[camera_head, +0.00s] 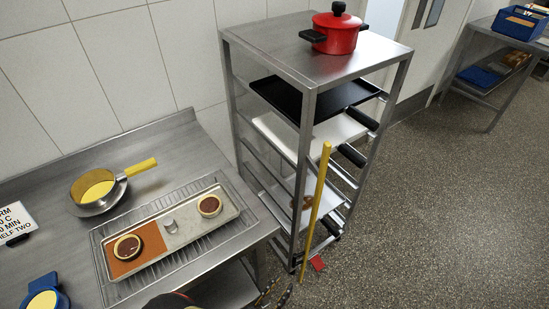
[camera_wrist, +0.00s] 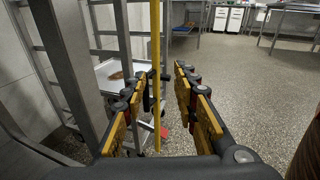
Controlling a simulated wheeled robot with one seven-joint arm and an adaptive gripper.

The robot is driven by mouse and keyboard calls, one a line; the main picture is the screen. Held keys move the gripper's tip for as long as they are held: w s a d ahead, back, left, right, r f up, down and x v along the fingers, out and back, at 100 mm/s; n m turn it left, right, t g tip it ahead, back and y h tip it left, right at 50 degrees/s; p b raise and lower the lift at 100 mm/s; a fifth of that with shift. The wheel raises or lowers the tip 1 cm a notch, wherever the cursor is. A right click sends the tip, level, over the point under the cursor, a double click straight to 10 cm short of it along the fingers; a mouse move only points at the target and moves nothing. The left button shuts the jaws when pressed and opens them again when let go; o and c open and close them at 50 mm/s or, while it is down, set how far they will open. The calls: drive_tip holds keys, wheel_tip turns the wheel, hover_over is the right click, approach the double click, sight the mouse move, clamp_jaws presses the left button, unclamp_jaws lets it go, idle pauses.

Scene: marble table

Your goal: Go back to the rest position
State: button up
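My gripper (camera_head: 273,292) shows at the bottom edge of the head view, in front of the steel table's right end and low beside the rack. In the wrist view my gripper (camera_wrist: 157,82) has its two yellow-and-black fingers spread wide apart. No object is held between them. A yellow pole (camera_wrist: 155,50) appears in the gap between the fingers, seemingly beyond the tips; the exact distance cannot be told. Most of my arm is out of view.
A steel rack (camera_head: 304,170) with trays stands right of the table, a red pot (camera_head: 337,32) on top. The yellow pole (camera_head: 318,200) stands upright before it. A tray (camera_head: 184,237) with two tarts and a pan (camera_head: 95,186) are on the table. Floor (camera_head: 440,210) at right is clear.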

drive_tip(key=s+d+r+m+g+p, duration=0.1)
drive_tip(key=s+d+r+m+g, duration=0.3)
drive_tip(key=s+r+m+g, duration=0.7)
drive_tip(key=w+d+r+m+g+y+p, duration=0.1)
drive_tip(key=w+r+m+y, duration=0.2)
drive_tip(key=r, duration=0.5)
drive_tip(key=w+r+m+y+p, duration=0.1)
drive_tip(key=r+m+y, duration=0.35)
drive_tip(key=r, duration=0.35)
drive_tip(key=w+d+r+m+g+y, duration=0.1)
drive_tip(key=w+r+m+y, duration=0.15)
drive_tip(key=r+m, duration=0.4)
drive_tip(key=d+r+m+t+p, duration=0.1)
drive_tip(key=d+r+m+t, duration=0.1)
drive_tip(key=d+r, duration=0.3)
drive_tip(key=d+r+m+t, duration=0.2)
drive_tip(key=d+r, duration=0.4)
drive_tip(key=r, duration=0.4)
drive_tip(key=shift+r+t+p, duration=0.3)
drive_tip(key=shift+t+p, duration=0.1)
